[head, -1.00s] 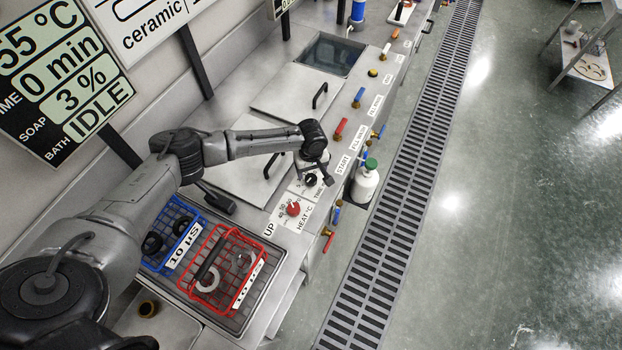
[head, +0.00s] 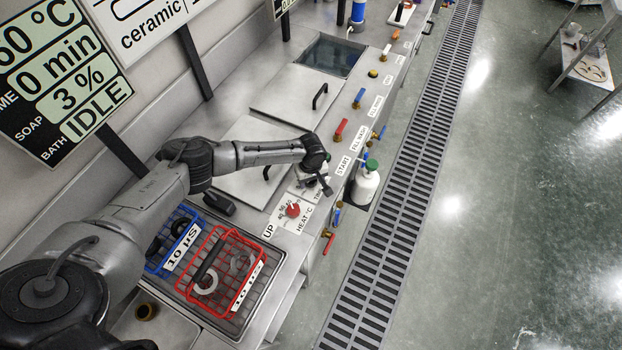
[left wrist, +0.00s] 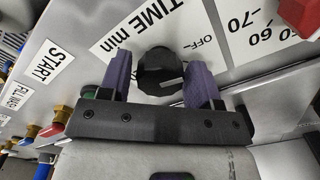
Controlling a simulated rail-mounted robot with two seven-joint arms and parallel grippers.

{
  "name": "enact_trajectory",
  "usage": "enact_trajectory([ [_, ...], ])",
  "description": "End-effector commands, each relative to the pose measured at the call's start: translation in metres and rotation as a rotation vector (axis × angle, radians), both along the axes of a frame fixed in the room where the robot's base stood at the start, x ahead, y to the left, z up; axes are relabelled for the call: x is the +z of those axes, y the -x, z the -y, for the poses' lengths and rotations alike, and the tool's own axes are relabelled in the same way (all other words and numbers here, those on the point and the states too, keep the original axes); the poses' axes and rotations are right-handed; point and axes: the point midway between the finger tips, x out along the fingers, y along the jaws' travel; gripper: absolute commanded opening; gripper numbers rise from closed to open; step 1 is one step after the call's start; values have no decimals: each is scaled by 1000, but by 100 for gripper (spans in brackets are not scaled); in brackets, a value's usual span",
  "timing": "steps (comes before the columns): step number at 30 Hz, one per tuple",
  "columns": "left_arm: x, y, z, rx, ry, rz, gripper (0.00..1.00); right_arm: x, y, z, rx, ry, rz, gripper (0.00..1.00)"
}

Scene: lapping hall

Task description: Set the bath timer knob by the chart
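The black time knob (left wrist: 160,72) sits on the panel by a "TIME min" label, with an "OFF" mark beside it. In the left wrist view my left gripper (left wrist: 161,84) is open, its two purple fingertips on either side of the knob with visible gaps. In the head view the gripper (head: 320,182) hides most of this knob. The red heat knob (head: 293,209) is just nearer, by "HEAT °C". The display (head: 65,75) reads what looks like 60 °C, 0 min, 3 % soap, bath IDLE. Only part of a white chart (head: 150,25) with "ceramic" shows.
A red basket (head: 222,272) and a blue basket (head: 175,240) hold rings at the near end. A green-capped white bottle (head: 366,182) stands right of the panel. Metal lids (head: 297,95), coloured valve handles (head: 340,131) and a floor grate (head: 410,180) lie beyond.

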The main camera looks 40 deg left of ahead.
Motion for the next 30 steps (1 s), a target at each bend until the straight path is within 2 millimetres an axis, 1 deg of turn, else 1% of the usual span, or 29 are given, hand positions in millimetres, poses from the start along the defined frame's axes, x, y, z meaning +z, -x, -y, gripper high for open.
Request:
enact_trajectory([
  [1, 0, 0, 0, 0, 0, 0, 52, 0, 0, 0, -1, -1, 1, 0],
  [9, 0, 0, 0, 0, 0, 0, 27, 0, 0, -2, -4, -7, 0, 0],
  [11, 0, 0, 0, 0, 0, 0, 21, 0, 0, -2, -4, -7, 0, 0],
  [12, 0, 0, 0, 0, 0, 0, 20, 0, 0, -2, -4, -7, 1, 0],
  [16, 1, 0, 0, -8, 0, 0, 20, 3, 0, -2, -4, -7, 0, 0],
  [19, 3, 1, 0, -30, 1, -2, 20, 11, 0, -2, -4, -7, 0, 0],
  [23, 5, 2, 1, -92, 2, -4, 19, 28, 0, -1, -4, -5, 0, 0],
  [27, 5, 2, 2, -198, 4, -6, 19, 48, 0, 0, -1, -1, 1, 0],
  [30, 4, 2, 2, -290, 4, -6, 19, 58, 0, 1, 1, 2, 2, 0],
])
